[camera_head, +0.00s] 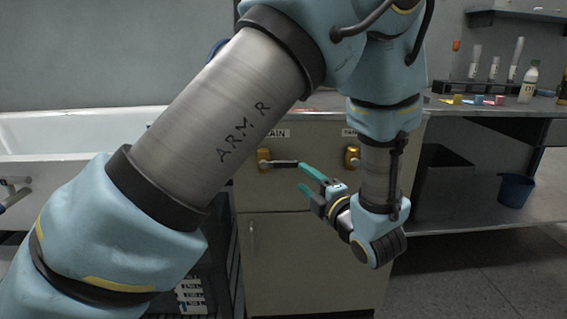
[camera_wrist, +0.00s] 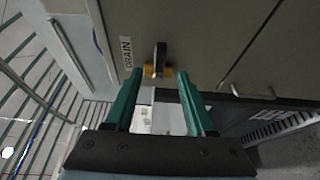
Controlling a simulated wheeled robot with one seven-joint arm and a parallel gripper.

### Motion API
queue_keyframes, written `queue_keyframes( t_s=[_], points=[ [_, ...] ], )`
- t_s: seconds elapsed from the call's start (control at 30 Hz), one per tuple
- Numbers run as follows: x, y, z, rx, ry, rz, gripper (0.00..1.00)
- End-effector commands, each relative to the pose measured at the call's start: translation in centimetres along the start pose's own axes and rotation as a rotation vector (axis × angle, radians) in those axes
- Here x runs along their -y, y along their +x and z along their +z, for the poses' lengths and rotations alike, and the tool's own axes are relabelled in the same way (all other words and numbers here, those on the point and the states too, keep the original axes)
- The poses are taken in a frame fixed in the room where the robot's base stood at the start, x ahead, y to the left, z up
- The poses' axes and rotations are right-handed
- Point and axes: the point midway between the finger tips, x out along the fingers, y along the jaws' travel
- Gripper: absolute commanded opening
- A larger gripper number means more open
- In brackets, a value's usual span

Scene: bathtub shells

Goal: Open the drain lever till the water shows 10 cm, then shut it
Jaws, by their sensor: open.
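The drain lever (camera_head: 286,163) sits on the front of a grey-beige cabinet, under a partly covered label. It has a brass base and a dark handle pointing right, roughly level. In the wrist view the lever (camera_wrist: 160,56) is just beyond the fingertips, beside the DRAIN label. My gripper (camera_head: 304,178) has teal fingers, spread apart and empty, close to the handle's right end. In the wrist view the gripper (camera_wrist: 157,76) has the lever's base between its fingertip lines. The white bathtub (camera_head: 75,125) is at the left, partly behind my arm. I cannot read a water level.
A second brass lever (camera_head: 352,157) is right of the drain lever, close to my forearm. A dark container with scale marks (camera_head: 190,293) stands low beside the cabinet (camera_head: 312,245). A rack of tubes (camera_head: 482,85) and a bottle (camera_head: 529,80) stand on the right counter.

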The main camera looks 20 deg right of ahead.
Motion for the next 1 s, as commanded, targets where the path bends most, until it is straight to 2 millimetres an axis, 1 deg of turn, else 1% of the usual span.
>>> queue_keyframes(
  t_s=[0.3, 0.4, 0.5, 0.6, 0.7, 0.97, 1.0],
  points=[
    [-0.1, 5.8, -0.2, -0.005, 0.001, 0.000, 0.55],
    [-0.1, 7.4, -0.1, -0.004, 0.001, 0.001, 0.55],
    [0.0, 8.7, -0.1, -0.003, 0.001, -0.001, 0.55],
    [0.0, 9.5, -0.1, -0.002, 0.001, 0.000, 0.55],
    [0.0, 9.9, -0.1, -0.001, 0.001, 0.000, 0.55],
    [0.0, 10.0, -0.1, 0.000, 0.002, -0.001, 0.55],
    [0.0, 10.0, -0.1, 0.000, 0.002, -0.001, 0.52]
  ],
)
